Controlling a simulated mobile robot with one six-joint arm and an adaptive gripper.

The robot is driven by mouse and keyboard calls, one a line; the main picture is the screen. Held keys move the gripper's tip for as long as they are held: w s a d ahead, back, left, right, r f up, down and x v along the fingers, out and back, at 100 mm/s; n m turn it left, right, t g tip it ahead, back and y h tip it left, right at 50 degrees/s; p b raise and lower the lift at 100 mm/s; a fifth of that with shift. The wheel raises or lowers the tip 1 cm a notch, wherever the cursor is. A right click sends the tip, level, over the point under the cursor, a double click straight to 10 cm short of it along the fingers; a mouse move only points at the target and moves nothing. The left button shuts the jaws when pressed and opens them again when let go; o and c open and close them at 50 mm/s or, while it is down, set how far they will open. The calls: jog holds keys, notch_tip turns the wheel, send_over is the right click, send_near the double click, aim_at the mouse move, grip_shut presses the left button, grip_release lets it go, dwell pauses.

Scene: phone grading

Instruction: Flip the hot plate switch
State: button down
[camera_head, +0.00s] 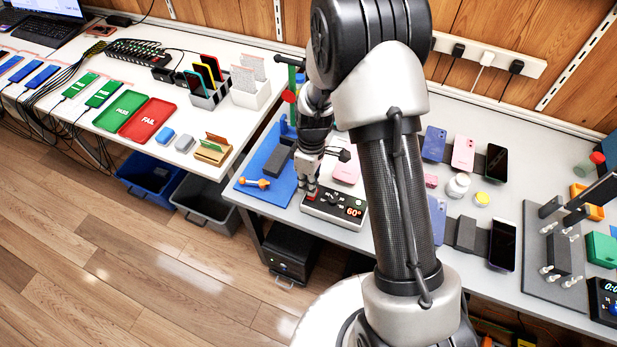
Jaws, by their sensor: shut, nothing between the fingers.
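The hot plate (345,218) sits near the front edge of the right-hand table, with a dark front panel and a red "60°" display. A pink phone (346,172) lies on its top. A small red part, which looks like the switch (312,194), shows at the panel's left end. My gripper (311,187) points down at that left end, shut and empty, its fingertips close to the red part. I cannot tell whether they touch.
Phones, a white bottle (458,186) and a fixture plate (540,285) stand to the right. The left table holds green PASS (122,109) and red FAIL (148,120) trays.

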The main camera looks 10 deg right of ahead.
jog(key=shift+f, duration=0.3)
jog(key=shift+s+a+f+b, duration=0.2)
jog(key=shift+s+f+b, duration=0.15)
jog(key=shift+f, duration=0.25)
jog(key=shift+s+a+f, duration=0.1)
jog(key=shift+s, duration=0.3)
jog(key=shift+w+d, duration=0.35)
jog(key=shift+w, duration=0.3)
jog(key=shift+w+r+p, duration=0.15)
jog(key=shift+r+p, duration=0.35)
jog(key=shift+r, duration=0.15)
notch_tip(320, 180, up, 13)
jog(key=s+a+p, duration=0.1)
jog(key=s+p, duration=0.1)
jog(key=p, duration=0.3)
jog(key=shift+a+r, duration=0.15)
jog(key=shift+a, duration=0.15)
